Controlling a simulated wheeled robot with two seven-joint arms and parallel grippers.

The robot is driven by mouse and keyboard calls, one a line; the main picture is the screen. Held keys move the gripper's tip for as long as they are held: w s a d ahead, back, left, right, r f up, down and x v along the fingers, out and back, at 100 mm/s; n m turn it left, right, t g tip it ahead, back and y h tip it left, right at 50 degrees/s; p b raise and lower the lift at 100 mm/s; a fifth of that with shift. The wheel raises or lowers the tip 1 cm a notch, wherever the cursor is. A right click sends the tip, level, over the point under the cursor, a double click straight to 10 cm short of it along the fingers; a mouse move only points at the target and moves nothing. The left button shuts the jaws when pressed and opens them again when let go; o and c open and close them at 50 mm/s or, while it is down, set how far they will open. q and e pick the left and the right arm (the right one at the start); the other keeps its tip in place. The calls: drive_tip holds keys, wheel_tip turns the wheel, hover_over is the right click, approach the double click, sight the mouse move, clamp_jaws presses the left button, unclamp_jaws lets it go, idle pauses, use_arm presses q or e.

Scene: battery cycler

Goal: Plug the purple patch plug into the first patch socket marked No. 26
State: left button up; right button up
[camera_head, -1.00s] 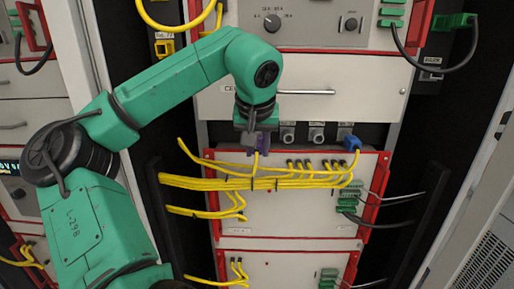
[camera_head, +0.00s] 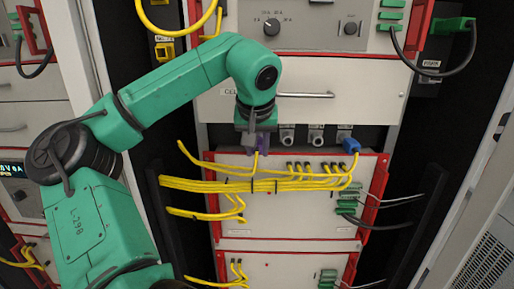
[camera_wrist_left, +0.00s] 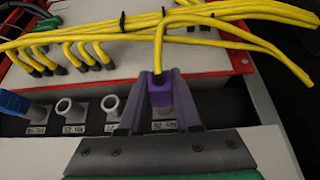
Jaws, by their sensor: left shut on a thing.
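My left gripper (camera_wrist_left: 160,105) is shut on the purple patch plug (camera_wrist_left: 160,92), with a yellow cable running from the plug. In the head view the purple plug (camera_head: 263,146) shows partly behind the gripper, at the left end of the socket row. In the wrist view the plug is over a labelled spot in that row. Any socket there is hidden by the plug and jaws, so I cannot tell whether the plug is seated. Two open grey sockets (camera_wrist_left: 70,108) (camera_wrist_left: 111,106) stand beside it. Their labels are too small to read surely. My right gripper is not in view.
A blue plug (camera_head: 350,145) sits at the other end of the row. Bundled yellow cables (camera_head: 210,184) cross the red-edged panel (camera_head: 285,212) just below the gripper. A drawer with a bar handle (camera_head: 306,95) lies above. Black cables hang at the right.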

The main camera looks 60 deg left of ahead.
use_arm(q)
drive_tip(key=shift+w+a, duration=0.1)
drive_tip(key=shift+a, duration=0.05)
drive_tip(key=o, duration=1.1)
drive_tip(key=shift+c, duration=0.2)
drive_tip(key=p+v, duration=0.3)
drive_tip(key=v, duration=1.1)
drive_tip(key=shift+r, duration=0.3)
